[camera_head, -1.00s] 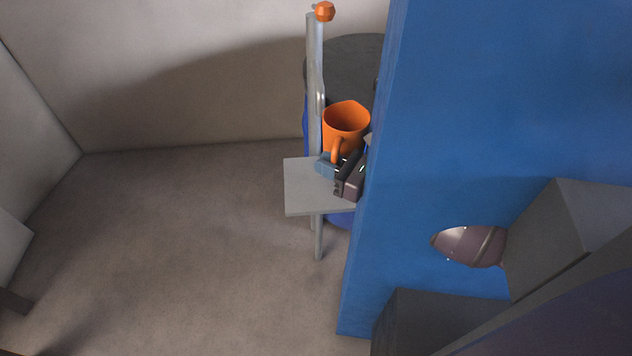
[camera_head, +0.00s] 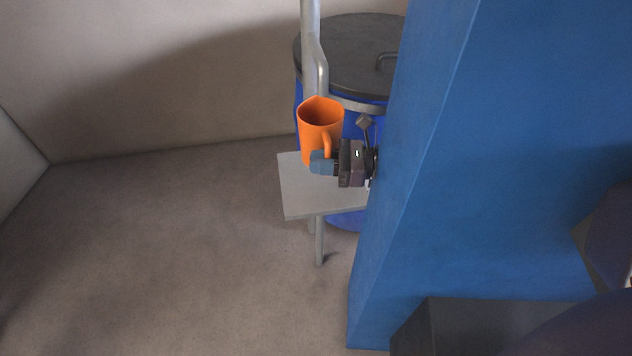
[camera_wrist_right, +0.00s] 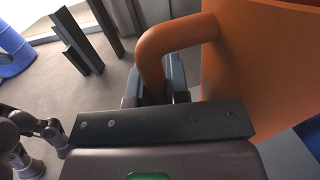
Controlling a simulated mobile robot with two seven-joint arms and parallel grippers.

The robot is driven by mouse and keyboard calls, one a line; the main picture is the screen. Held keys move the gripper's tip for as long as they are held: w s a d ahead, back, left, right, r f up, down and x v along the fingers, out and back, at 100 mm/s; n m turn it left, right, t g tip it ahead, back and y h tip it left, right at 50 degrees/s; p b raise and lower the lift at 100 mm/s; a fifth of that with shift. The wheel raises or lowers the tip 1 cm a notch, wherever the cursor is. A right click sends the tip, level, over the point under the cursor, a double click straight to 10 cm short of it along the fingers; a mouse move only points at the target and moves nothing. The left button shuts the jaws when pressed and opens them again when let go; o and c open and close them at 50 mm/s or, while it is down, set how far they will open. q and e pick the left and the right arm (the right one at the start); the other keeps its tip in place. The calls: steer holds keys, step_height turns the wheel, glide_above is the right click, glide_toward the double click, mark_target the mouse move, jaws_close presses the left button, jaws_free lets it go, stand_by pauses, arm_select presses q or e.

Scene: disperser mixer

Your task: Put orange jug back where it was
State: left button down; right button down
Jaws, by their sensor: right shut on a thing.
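The orange jug (camera_head: 318,124) is upright and open at the top, over or on the small grey shelf (camera_head: 300,198) in the head view. I cannot tell whether its base touches the shelf. My right gripper (camera_head: 322,162) comes from behind the blue panel and is shut on the jug's handle. In the right wrist view the handle (camera_wrist_right: 168,42) runs down between the fingers (camera_wrist_right: 158,82), and the jug's wall (camera_wrist_right: 245,70) fills the right side. My left gripper is not in view.
A blue drum (camera_head: 347,222) with a dark lid (camera_head: 345,55) stands behind the shelf. A metal post (camera_head: 312,60) rises beside the jug. A tall blue panel (camera_head: 470,180) blocks the right side. The floor (camera_head: 160,250) on the left is clear.

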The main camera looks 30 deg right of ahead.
step_height(320, 180, down, 7)
steer(key=shift+r+b, duration=0.1)
steer(key=shift+b, duration=0.9)
steer(key=shift+f, duration=0.5)
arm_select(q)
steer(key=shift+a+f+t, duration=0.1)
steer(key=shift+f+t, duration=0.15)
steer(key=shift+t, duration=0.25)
arm_select(e)
steer(key=c, duration=1.1)
jaws_free()
